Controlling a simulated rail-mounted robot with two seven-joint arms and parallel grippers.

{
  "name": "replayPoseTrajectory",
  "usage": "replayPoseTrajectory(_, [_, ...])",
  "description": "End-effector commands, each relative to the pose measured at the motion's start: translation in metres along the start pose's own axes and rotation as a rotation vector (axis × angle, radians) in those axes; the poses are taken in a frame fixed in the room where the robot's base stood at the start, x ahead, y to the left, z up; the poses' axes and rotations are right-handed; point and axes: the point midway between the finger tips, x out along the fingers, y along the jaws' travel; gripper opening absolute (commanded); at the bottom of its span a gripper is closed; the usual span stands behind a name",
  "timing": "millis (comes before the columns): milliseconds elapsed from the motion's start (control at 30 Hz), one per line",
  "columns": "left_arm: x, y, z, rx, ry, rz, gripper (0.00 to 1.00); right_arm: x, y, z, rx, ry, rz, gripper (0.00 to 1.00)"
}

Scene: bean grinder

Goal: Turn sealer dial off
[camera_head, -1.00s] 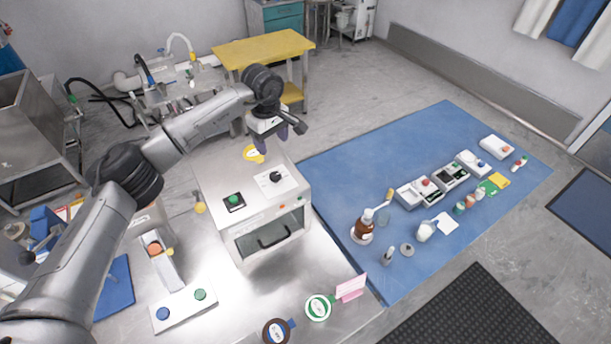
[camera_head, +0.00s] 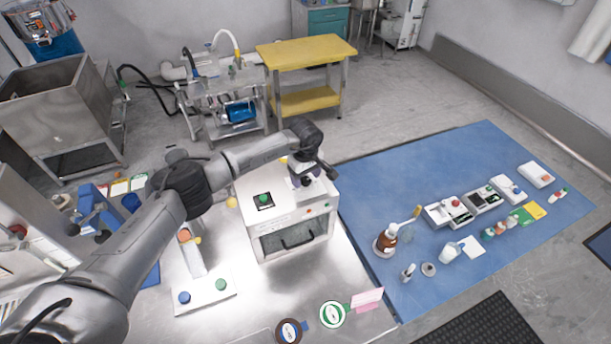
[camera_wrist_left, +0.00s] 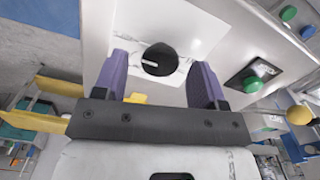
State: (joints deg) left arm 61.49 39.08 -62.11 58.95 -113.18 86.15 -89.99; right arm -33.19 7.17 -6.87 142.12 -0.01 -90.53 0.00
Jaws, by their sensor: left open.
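The sealer (camera_head: 288,238) is a white box with a handled front door, standing on the steel table. Its black dial (camera_wrist_left: 159,59), with a white pointer mark, sits on a white plate on its top in the left wrist view. In the head view my gripper hides the dial. A green button (camera_head: 263,199) on a dark plate is to the left of my gripper on the sealer top. My left gripper (camera_head: 306,181) is over the dial. In the left wrist view its purple fingers (camera_wrist_left: 159,80) are open, one on each side of the dial; contact cannot be told. My right gripper is not visible.
A button box with blue and green buttons (camera_head: 205,297) stands left of the sealer. Tape rolls (camera_head: 333,314) lie at the table's front. A blue mat (camera_head: 420,180) with bottles and small devices is at the right. A yellow-topped table (camera_head: 305,50) stands behind.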

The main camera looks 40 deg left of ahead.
Motion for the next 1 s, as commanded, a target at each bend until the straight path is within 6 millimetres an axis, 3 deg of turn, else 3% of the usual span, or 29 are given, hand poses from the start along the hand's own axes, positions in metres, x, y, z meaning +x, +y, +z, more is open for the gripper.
replayPoseTrajectory(433, [0.0068,-0.0004,0.0,0.0,-0.001,-0.001,0.65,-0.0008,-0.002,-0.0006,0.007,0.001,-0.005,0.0])
replayPoseTrajectory(933, [0.0063,-0.0004,0.0,-0.001,-0.001,-0.001,0.17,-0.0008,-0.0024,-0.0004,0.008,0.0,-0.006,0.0])
replayPoseTrajectory(1000, [0.0063,-0.0004,0.0,-0.001,-0.001,-0.001,0.16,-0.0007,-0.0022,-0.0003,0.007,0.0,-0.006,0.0])
